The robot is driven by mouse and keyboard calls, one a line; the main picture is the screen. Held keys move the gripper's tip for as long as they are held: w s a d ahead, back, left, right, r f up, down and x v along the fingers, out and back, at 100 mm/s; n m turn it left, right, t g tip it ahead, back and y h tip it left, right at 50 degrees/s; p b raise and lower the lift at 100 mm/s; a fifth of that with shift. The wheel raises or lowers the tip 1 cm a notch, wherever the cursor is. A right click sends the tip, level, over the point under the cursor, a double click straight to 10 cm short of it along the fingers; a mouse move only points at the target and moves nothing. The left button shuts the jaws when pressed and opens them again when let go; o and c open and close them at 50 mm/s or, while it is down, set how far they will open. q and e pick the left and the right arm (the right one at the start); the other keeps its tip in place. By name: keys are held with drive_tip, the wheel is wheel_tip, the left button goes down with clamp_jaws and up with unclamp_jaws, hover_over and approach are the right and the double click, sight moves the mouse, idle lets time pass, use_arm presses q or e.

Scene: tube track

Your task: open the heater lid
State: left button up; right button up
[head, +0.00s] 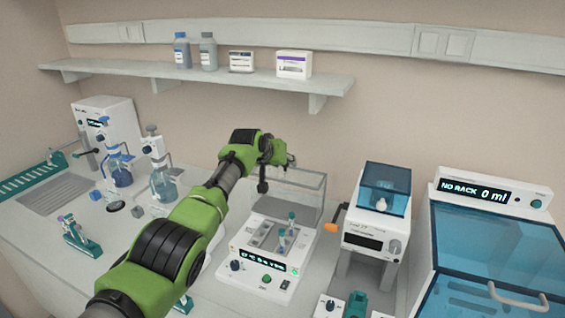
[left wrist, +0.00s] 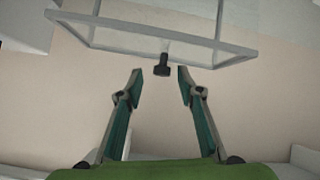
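The heater (head: 265,262) is a white box with a lit display, a dark knob and a green button; tubes stand in its top. Its clear, grey-framed lid (head: 303,190) stands raised at the back edge, leaving the top uncovered. The lid frame also shows in the left wrist view (left wrist: 205,42), with a black knob (left wrist: 162,66) on it. My left gripper (head: 280,160) is by the lid's upper left. In the left wrist view its fingers (left wrist: 159,78) are apart and empty, with the lid knob just beyond the tips. My right gripper is not in view.
A white device with a blue cover (head: 385,182) and an orange handle stands right of the heater. A blue-windowed cabinet (head: 500,250) is at far right. Bottles (head: 163,182) stand on the left bench. A wall shelf (head: 215,82) hangs above.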

use_arm(q)
drive_tip(key=shift+a+f, duration=0.1)
drive_tip(key=shift+f, duration=0.05)
drive_tip(key=shift+s+a+r, duration=0.15)
drive_tip(key=shift+s+r, duration=0.1)
drive_tip(key=shift+r, duration=0.05)
drive_tip(key=v, duration=1.1)
drive_tip(key=shift+s, duration=0.15)
